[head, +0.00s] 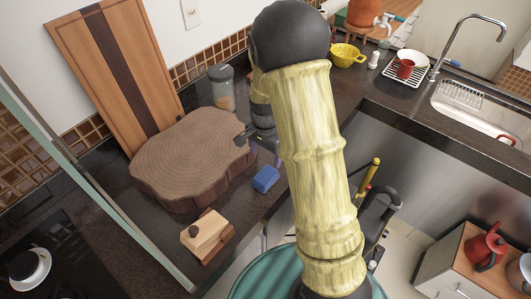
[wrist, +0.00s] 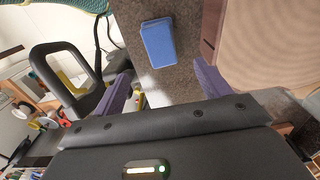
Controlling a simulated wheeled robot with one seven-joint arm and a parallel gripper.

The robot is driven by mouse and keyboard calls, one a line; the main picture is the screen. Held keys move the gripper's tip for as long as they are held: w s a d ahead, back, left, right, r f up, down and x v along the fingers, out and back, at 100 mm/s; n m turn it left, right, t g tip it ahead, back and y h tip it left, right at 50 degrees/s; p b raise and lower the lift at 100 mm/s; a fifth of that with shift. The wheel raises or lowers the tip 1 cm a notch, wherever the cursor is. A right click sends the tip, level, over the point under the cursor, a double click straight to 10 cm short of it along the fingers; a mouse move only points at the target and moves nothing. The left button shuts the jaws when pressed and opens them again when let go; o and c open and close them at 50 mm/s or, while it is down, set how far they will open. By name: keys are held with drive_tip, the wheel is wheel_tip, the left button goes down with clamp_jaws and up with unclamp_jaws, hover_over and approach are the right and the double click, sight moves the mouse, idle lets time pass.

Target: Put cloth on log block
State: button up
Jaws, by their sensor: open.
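The cloth (head: 265,179) is a small blue folded pad lying on the dark counter, just right of the log block. In the wrist view the cloth (wrist: 158,43) lies ahead of my gripper, between the lines of its fingers. The log block (head: 190,148) is a thick round wooden slab with ring grain and a bare top. Its edge shows at the right of the wrist view (wrist: 275,40). My gripper (wrist: 161,84) has two purple fingers spread wide with nothing between them. In the head view the arm partly hides the gripper, by the log block's right edge.
A striped cutting board (head: 118,65) leans on the wall behind the log block, beside a glass jar (head: 221,87). A small wooden box (head: 207,236) stands in front. A glass panel (head: 95,190) rises at the left. A black chair-like frame (wrist: 65,75) is beside the counter edge.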

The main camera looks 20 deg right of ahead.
drive_tip(key=s+r+n+t, duration=0.2)
drive_tip(key=s+r+n, duration=0.7)
drive_tip(key=s, duration=0.5)
drive_tip(key=shift+s+r+n+t, duration=0.2)
drive_tip(key=shift+r+n+t, duration=0.15)
drive_tip(key=shift+n, duration=0.55)
